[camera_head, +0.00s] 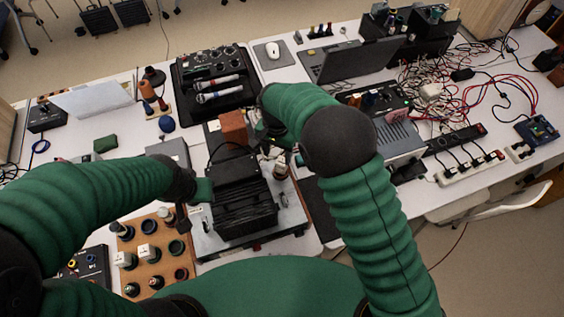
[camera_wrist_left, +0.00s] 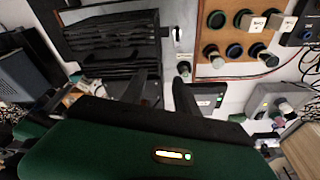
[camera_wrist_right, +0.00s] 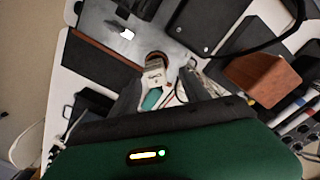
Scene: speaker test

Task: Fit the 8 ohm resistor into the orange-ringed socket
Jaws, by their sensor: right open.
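My right gripper (camera_wrist_right: 160,85) is open, its fingers on either side of a pale labelled block (camera_wrist_right: 154,76) in the right wrist view. The label is too small to read. The block is beside a copper-orange ring (camera_wrist_right: 155,57) on a grey metal plate; I cannot tell whether it is seated in it. In the head view, my right gripper (camera_head: 268,148) is at the right of the black ribbed device, partly hidden by my arm. My left gripper (camera_wrist_left: 166,82) has its fingers apart and empty, above the table between that device and the plug board.
A brown board (camera_wrist_left: 222,68) holds several round sockets and labelled plugs; it is at lower left in the head view (camera_head: 150,268). The black ribbed device (camera_head: 245,205) stands on the metal plate. A brown block (camera_wrist_right: 262,80) and a black cable are close to my right gripper.

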